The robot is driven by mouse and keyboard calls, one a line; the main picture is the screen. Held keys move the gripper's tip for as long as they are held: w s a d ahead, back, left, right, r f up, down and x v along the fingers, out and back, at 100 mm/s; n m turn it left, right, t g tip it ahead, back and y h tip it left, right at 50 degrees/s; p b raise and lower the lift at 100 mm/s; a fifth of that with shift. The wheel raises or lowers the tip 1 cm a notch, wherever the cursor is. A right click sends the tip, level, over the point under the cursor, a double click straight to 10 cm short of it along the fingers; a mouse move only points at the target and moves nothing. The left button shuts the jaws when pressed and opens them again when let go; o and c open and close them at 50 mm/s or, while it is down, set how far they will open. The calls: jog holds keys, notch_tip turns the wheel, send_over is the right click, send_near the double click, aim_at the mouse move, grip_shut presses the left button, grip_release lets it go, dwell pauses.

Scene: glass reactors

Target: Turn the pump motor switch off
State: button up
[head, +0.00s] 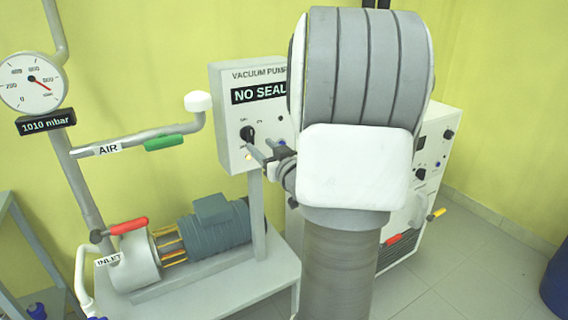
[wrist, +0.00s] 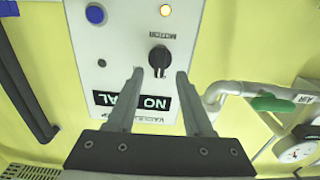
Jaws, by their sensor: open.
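The pump motor switch is a black rotary knob (head: 247,133) on the light grey vacuum pump control box (head: 228,103). In the wrist view, where the panel appears upside down, the knob (wrist: 159,57) sits beside the word MOTOR. An orange lamp (wrist: 165,10) by it is lit. My gripper (head: 259,148) is open, close in front of the panel. In the wrist view its two fingers (wrist: 160,74) point at the panel, with the knob framed between and just beyond the tips. I see no contact with the knob. My arm hides the right of the box in the head view.
A blue button (wrist: 96,14) is on the same panel. An air pipe with a green-handled valve (head: 164,142) stands left of the box. The pump motor (head: 215,225) and a red-handled inlet valve (head: 128,226) are below. A grey cabinet (head: 436,150) stands behind my arm.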

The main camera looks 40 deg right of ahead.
jog(key=b+v, duration=0.5)
jog(key=v, duration=0.7)
jog(key=shift+s, duration=0.2)
jog(key=shift+f, duration=0.1)
jog(key=shift+w, duration=0.1)
